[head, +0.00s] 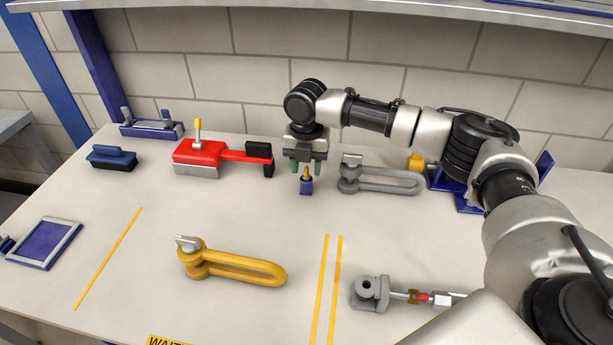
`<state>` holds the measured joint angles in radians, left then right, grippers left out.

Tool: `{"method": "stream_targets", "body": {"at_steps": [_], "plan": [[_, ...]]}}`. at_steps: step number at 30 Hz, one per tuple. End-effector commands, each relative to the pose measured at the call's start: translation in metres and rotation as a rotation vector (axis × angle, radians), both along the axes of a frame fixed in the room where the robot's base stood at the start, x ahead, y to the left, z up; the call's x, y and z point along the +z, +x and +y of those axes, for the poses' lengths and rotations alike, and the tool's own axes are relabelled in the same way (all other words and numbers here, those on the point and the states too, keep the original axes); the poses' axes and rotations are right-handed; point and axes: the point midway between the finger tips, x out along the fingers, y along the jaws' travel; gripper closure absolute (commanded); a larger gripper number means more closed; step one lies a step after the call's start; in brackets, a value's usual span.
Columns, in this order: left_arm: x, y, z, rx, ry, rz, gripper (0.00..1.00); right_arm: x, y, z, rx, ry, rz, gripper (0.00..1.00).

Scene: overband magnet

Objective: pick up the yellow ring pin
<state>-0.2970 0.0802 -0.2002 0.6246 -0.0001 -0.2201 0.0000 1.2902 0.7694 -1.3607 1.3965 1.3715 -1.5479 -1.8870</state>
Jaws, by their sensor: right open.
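A yellow elongated ring (240,266) lies on the table at front centre-left. A silver pin (188,243) with a flat head stands in the ring's left end, upright as far as I can tell. My right gripper (306,168) is open, pointing down at the back of the table, apart from the yellow ring and up and to the right of it. A small blue piece with a brass-yellow pointed top (306,184) shows between and below its fingertips; I cannot tell whether they touch it. My left gripper is not in view.
A red tool (199,153) with a yellow lever and a blue brush (112,158) stand at back left. A grey ring (385,180) lies right of my gripper. A turnbuckle-like rod (400,295) lies front right. The table between the yellow ring and stripes is clear.

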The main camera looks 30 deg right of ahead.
Motion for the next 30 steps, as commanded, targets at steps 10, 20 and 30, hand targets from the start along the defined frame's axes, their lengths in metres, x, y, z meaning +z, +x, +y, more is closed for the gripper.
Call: {"method": "stream_targets", "body": {"at_steps": [10, 20, 30], "plan": [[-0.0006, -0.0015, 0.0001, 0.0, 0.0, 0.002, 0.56, -0.008, -0.0001, 0.0001, 0.001, 0.0, 0.0, 0.6], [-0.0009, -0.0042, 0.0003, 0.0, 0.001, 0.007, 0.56, -0.0076, -0.0001, 0.0001, 0.001, 0.0, 0.0, 1.0], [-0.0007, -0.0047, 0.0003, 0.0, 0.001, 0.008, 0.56, -0.0034, 0.0002, 0.0001, 0.001, 0.0, -0.001, 1.0]]}}
